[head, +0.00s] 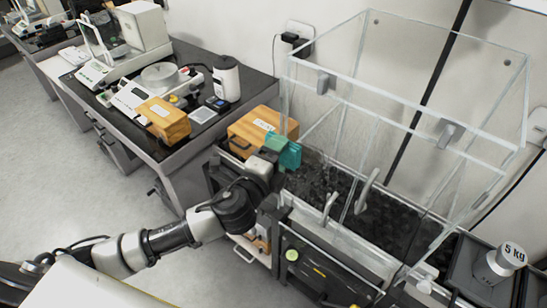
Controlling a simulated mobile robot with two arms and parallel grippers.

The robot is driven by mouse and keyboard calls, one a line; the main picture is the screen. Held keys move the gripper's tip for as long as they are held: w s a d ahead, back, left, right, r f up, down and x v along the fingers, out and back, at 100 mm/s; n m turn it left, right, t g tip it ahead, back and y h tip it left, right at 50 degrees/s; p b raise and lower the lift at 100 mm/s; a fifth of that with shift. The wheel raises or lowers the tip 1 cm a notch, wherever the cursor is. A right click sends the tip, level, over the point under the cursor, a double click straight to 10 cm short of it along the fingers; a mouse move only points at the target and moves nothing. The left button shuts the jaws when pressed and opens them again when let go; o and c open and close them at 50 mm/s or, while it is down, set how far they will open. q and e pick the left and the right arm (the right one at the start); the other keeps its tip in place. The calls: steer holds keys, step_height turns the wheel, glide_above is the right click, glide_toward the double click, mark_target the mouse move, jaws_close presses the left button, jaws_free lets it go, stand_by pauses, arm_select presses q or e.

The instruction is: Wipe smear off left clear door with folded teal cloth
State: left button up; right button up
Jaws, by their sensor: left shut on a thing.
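A clear-walled enclosure (372,100) with two upright front door handles stands at right. Its left clear door (312,185) is on the near side, with a pale handle (329,208). I cannot make out a smear on it. My left gripper (279,150) is shut on the folded teal cloth (290,156), beside the enclosure's left front edge. I cannot tell whether the cloth touches the clear panel. The gripper hides part of the cloth. My right gripper is not in view.
A wooden box (262,126) stands just behind the gripper. The dark table (195,138) at left holds balances, another wooden box (163,119) and a white grinder-like device (226,78). A 5 kg weight (499,264) sits at lower right. Floor at left is clear.

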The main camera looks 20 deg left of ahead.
mark_target(293, 161)
arm_select(q)
steer(key=shift+w+d, duration=0.3)
steer(key=shift+w, duration=0.55)
stand_by(0.6)
